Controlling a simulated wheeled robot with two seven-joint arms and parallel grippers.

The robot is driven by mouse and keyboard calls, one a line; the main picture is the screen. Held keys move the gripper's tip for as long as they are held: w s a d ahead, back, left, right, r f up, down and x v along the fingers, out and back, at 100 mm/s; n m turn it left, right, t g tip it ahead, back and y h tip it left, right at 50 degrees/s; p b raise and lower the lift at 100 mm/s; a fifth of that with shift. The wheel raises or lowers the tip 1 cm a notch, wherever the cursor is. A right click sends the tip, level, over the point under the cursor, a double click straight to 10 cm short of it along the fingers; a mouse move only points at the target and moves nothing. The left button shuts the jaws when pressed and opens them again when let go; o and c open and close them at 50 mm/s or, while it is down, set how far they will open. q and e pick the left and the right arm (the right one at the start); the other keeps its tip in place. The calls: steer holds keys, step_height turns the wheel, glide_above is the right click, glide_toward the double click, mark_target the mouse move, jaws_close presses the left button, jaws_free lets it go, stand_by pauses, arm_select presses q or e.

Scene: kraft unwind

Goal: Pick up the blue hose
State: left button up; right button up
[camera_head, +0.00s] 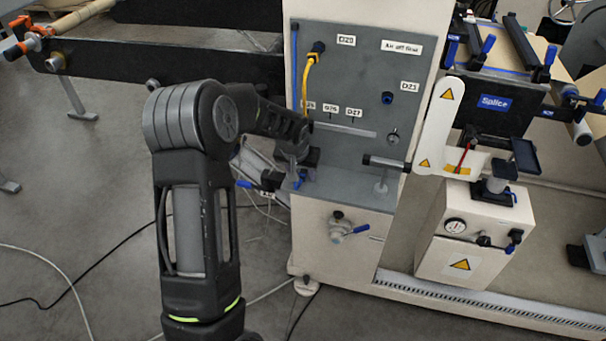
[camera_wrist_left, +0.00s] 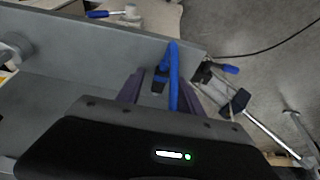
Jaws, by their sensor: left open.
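The blue hose (camera_head: 295,70) hangs as a thin line down the left edge of the grey panel in the head view. My arm hides its lower part there. In the left wrist view the blue hose (camera_wrist_left: 174,75) runs between the two dark fingers of my left gripper (camera_wrist_left: 160,90), closer to the right finger. The jaws are apart and not closed on it. In the head view my left gripper (camera_head: 300,178) is low at the panel's left side, its fingers hard to make out. My right gripper is not in view.
The panel (camera_head: 345,95) also carries a yellow hose (camera_head: 307,75), labels and a small shelf. A valve with a blue handle (camera_head: 345,228) is below. A gauge box (camera_head: 470,245) stands at right. Thin cables lie on the open floor at left.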

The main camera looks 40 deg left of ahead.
arm_select(q)
jaws_close()
stand_by(0.4)
